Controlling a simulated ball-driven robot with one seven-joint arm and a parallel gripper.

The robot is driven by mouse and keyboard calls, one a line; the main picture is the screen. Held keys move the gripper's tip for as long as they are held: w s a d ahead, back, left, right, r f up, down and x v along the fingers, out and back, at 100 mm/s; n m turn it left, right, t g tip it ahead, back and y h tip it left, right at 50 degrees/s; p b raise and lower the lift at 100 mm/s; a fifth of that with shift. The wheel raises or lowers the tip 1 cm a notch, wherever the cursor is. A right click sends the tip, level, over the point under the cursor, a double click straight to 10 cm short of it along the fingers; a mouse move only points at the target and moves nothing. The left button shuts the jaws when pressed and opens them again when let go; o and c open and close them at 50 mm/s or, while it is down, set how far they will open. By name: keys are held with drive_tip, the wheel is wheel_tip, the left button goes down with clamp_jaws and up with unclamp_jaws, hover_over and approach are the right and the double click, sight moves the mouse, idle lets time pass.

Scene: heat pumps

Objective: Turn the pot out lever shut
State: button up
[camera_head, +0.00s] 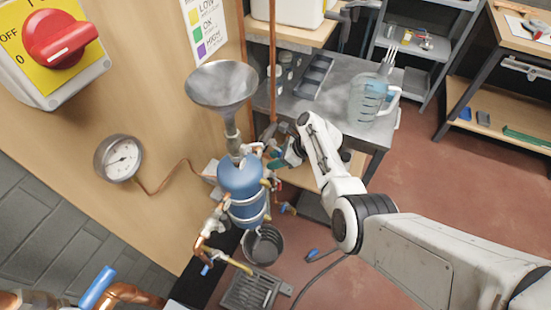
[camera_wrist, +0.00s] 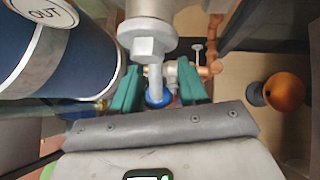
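The blue pot (camera_head: 240,180) hangs on the wooden panel under a metal funnel. In the wrist view the blue pot (camera_wrist: 60,60) fills the upper left and bears a white round OUT label (camera_wrist: 45,12). A pale hex fitting (camera_wrist: 147,38) juts out beside it. Below the fitting, a grey lever with a blue end (camera_wrist: 158,98) shows between the green fingers of my gripper (camera_wrist: 158,90). The fingers stand apart, with a visible gap to the lever on both sides. In the head view my gripper (camera_head: 284,158) is at the pot's upper right, partly hidden by pipework and my arm.
Copper pipes (camera_wrist: 208,68) and an orange round part (camera_wrist: 284,92) lie to the right in the wrist view. A pressure gauge (camera_head: 120,158) and a red switch (camera_head: 60,42) are on the panel. A bucket (camera_head: 262,246) stands below the pot. A metal bench with a jug (camera_head: 368,98) stands behind.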

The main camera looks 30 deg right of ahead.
drive_tip(key=shift+r, duration=0.1)
drive_tip(key=p+v, duration=0.2)
drive_tip(key=v, duration=0.8)
drive_tip(key=shift+s+d, duration=0.2)
drive_tip(key=shift+d, duration=0.05)
drive_tip(key=shift+r, duration=0.15)
drive_tip(key=s+a+f+n+g+h, duration=0.2)
drive_tip(key=s+f+n, duration=0.1)
drive_tip(key=s+n, duration=0.4)
drive_tip(key=s+a+f+n+g+h, duration=0.1)
drive_tip(key=s+a+f+n+g, duration=0.1)
drive_tip(key=s+n, duration=0.5)
drive_tip(key=s+a+r+n+h+b, duration=0.1)
drive_tip(key=s+a+r+n, duration=0.1)
drive_tip(key=s+n, duration=0.4)
drive_tip(key=s+a+r+n+g+h, duration=0.1)
drive_tip(key=s+n, duration=0.5)
drive_tip(key=s, duration=0.8)
wheel_tip(320, 180, up, 3)
drive_tip(key=shift+s+a+f+h+b, duration=0.1)
drive_tip(key=shift+s+a+h+b, duration=0.2)
drive_tip(key=shift+a+h, duration=0.7)
drive_tip(key=shift+w+a, duration=0.1)
